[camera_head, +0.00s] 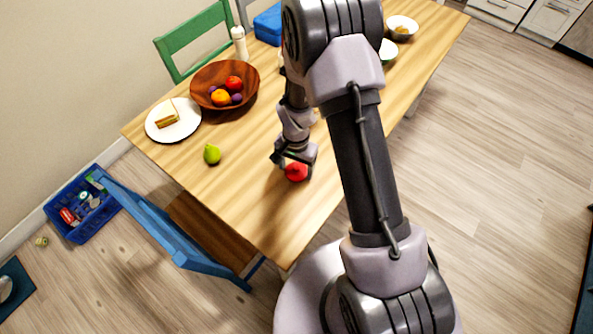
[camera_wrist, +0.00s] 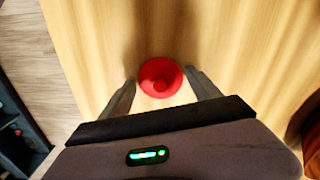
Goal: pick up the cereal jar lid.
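The cereal jar lid (camera_head: 296,172) is a round red disc with a raised knob in its middle. It lies on the wooden table (camera_head: 240,205) near the table's front end. In the wrist view the lid (camera_wrist: 160,77) is between and just beyond the tips of my gripper (camera_wrist: 160,88). The two fingers are spread apart with the lid's near edge between them. No clear contact with the lid shows. In the head view my gripper (camera_head: 294,160) is right at the lid, and part of the lid is hidden behind it.
A green pear (camera_head: 212,154), a plate with a sandwich (camera_head: 172,120) and a brown fruit bowl (camera_head: 225,87) stand to the left on the table. The tabletop around the lid is clear.

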